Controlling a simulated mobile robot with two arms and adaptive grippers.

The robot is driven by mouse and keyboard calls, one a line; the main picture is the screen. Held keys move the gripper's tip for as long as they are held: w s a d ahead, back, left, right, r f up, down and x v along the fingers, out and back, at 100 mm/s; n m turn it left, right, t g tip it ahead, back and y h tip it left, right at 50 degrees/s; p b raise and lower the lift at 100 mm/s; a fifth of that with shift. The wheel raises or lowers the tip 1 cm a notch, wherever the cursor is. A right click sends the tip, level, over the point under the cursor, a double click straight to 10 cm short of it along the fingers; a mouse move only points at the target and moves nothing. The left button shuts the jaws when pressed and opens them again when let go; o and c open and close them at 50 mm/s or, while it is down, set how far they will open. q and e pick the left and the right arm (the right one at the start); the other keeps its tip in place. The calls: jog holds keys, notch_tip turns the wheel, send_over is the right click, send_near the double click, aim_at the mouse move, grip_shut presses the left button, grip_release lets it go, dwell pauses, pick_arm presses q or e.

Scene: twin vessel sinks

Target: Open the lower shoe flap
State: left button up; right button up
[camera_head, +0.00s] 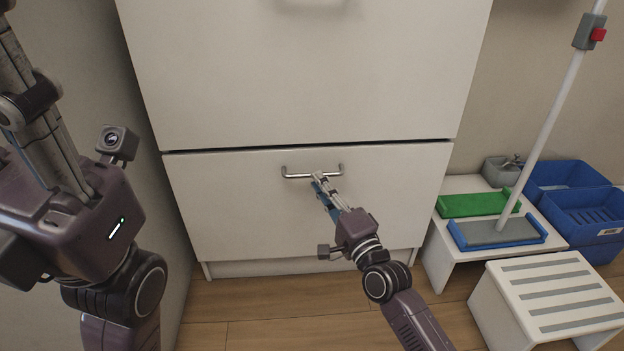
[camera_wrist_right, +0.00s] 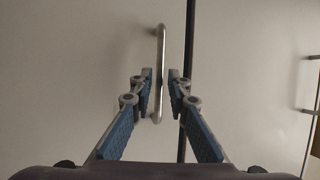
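The lower shoe flap (camera_head: 235,215) is a wide white front panel below a dark gap. It sits flush and closed. Its metal bar handle (camera_head: 297,176) is near its top edge, and shows upright in the right wrist view (camera_wrist_right: 161,45). My right gripper (camera_head: 318,177) is at the handle. In the right wrist view its fingers (camera_wrist_right: 161,78) are apart, one on each side of the bar, with visible space between fingers and bar. My left gripper (camera_head: 50,140) is raised at the left, away from the flap; its fingertips are not clearly shown.
The upper flap (camera_head: 300,80) is closed above. At right are a white bench (camera_head: 440,262) with green and blue trays, blue crates (camera_head: 585,205), a white pole (camera_head: 550,125) and a striped step stool (camera_head: 550,295). The wooden floor (camera_head: 255,310) before the flap is clear.

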jog(key=shift+b+x, duration=0.55)
jog(key=shift+x, duration=1.2)
grip_shut()
